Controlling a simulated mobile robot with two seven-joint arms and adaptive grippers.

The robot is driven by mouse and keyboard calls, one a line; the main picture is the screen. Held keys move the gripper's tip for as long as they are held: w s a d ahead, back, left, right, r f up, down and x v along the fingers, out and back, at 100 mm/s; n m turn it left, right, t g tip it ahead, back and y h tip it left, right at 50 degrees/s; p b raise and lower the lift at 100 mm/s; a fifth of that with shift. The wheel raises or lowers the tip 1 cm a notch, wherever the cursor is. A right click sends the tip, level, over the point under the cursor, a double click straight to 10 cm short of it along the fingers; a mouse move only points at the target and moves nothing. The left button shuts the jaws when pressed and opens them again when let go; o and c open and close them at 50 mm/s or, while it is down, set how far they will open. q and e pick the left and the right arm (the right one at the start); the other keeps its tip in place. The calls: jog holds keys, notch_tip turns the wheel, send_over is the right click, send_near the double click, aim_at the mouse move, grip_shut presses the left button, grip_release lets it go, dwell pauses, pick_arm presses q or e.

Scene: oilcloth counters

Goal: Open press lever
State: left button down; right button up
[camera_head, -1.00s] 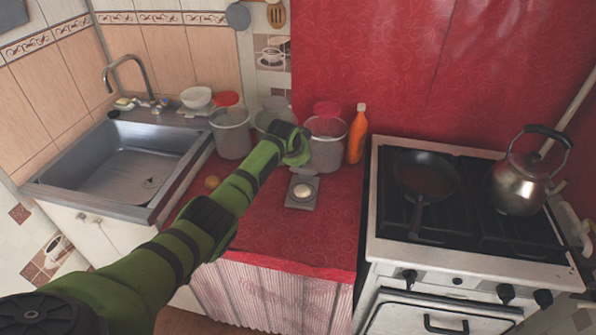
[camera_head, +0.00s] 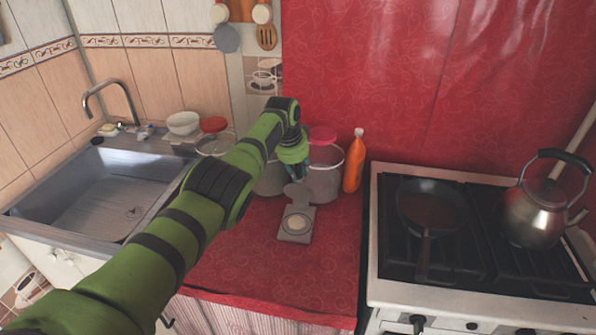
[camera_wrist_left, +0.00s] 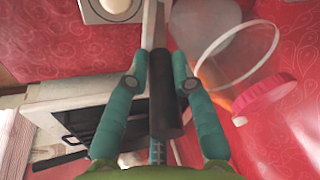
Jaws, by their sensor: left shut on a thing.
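The press (camera_head: 295,226) is a small grey device with a pale round disc on its base, lying on the red counter. A round grey plate (camera_head: 297,191) stands at its back edge, tilted up off the base. My left gripper (camera_head: 294,172) is just behind and above this plate. In the left wrist view, its teal fingers (camera_wrist_left: 162,78) are closed about the dark lever handle (camera_wrist_left: 165,105), one on each side. The press base (camera_wrist_left: 113,10) is partly cut off at the top there. The lever's hinge is not clear. My right gripper is not in view.
Transparent buckets (camera_head: 325,178) and an orange bottle (camera_head: 354,162) stand close behind the press. The stove (camera_head: 372,235) with a pan (camera_head: 430,205) and kettle (camera_head: 533,212) is right. A sink (camera_head: 100,190) is left. The counter front (camera_head: 270,270) is clear.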

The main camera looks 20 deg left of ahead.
pick_arm(q)
jog(key=shift+s+d+f, duration=0.1)
jog(key=shift+f, duration=0.05)
jog(key=c, duration=1.1)
grip_release()
jog(key=shift+v, duration=0.9)
jog(key=v, duration=1)
jog(key=shift+s, duration=0.1)
